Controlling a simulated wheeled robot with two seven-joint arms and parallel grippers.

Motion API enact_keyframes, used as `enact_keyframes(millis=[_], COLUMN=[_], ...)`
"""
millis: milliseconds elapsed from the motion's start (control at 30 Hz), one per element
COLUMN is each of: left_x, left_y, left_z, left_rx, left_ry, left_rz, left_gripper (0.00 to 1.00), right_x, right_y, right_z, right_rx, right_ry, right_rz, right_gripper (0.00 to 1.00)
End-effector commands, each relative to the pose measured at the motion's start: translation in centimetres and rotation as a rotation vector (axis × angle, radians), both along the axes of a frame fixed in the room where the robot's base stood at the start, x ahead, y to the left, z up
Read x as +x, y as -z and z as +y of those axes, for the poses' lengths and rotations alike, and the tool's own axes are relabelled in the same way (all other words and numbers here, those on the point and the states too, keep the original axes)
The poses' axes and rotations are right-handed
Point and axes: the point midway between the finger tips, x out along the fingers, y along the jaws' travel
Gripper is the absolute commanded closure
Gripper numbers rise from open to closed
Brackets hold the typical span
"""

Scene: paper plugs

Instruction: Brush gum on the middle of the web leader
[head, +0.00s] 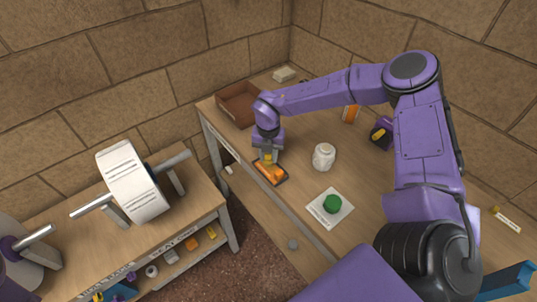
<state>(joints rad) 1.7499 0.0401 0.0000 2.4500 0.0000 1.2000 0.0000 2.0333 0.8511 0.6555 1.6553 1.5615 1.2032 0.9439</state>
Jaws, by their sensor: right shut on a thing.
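My right gripper (267,157) points down over the table, shut on a small yellow-orange thing just above a dark tray (284,181). An orange thing (270,173) lies in the tray. The gripper hides much of what it holds, so I cannot tell whether it is a brush. A white roll (134,181) with dark print sits on a metal shaft at the left. I cannot make out a separate web leader on it. A white jar (323,156) stands right of the gripper. My left gripper is not in view.
A green round thing (333,203) sits on a white sheet (319,212). A brown open box (231,113) stands at the back left of the table. A gap with floor separates the two benches.

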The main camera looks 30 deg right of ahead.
Motion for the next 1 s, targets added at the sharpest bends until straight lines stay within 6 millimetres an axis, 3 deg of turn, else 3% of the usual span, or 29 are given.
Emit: enact_keyframes(millis=[1000], left_x=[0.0], left_y=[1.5], left_z=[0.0], left_rx=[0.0], left_ry=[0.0], left_rz=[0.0], left_gripper=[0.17], right_x=[-0.1], right_y=[1.8], right_z=[0.0], right_rx=[0.0], right_ry=[0.0], right_rz=[0.0], right_gripper=[0.93])
